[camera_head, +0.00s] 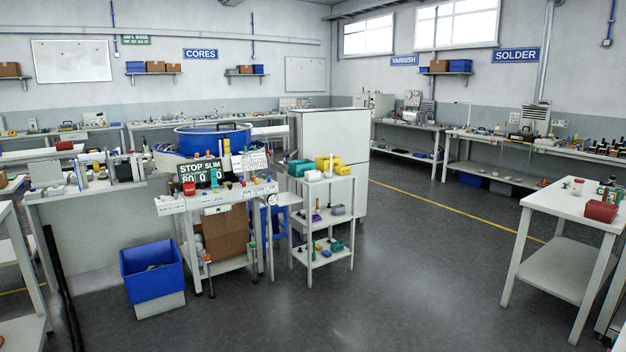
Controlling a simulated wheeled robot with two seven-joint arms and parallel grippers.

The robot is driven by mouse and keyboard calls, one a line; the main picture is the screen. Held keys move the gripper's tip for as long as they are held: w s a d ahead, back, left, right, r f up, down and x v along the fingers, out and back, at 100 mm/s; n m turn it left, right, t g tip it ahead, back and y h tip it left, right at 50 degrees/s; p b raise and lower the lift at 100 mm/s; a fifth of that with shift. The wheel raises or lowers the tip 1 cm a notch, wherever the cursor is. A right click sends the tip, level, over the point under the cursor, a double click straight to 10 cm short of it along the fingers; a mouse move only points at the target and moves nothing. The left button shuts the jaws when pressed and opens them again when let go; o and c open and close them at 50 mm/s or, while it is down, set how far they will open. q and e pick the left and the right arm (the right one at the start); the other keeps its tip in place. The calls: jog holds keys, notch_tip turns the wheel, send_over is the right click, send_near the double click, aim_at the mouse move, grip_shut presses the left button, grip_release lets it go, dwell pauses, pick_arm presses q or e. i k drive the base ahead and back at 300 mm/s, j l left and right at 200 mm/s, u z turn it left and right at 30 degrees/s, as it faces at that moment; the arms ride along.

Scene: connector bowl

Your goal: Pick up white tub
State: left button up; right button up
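A small white container (313,175), which looks like a white tub, sits on the top shelf of the small shelf cart (345,178), in front of a green bin (299,168) and yellow bins (328,163). Another small whitish container (578,187) stands on the white table at the right; I cannot tell which one is the tub. Both are small and their details are unclear. Neither of my grippers shows in the head view.
A cluttered workbench (215,200) with a "STOP SLIM" sign stands left of the cart. A blue bin (152,270) is on the floor at the left. A white cabinet (338,140) stands behind the cart. The grey floor (420,270) right of the cart is clear.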

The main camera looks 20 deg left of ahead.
aim_at(314, 175)
jog(key=i+j, duration=0.25)
jog(key=j, duration=0.15)
jog(key=i+j+u, duration=0.1)
jog(key=i+j, duration=0.3)
jog(key=i, duration=0.35)
jog(key=i+j+z, duration=0.1)
jog(key=i, duration=0.4)
jog(key=i+j, duration=0.3)
jog(key=i, duration=0.15)
jog(key=i+j, duration=0.2)
jog(key=i, duration=0.3)
jog(key=i+l, duration=0.1)
jog(key=i, duration=0.95)
jog(key=i+l, duration=0.15)
jog(key=i, duration=0.9)
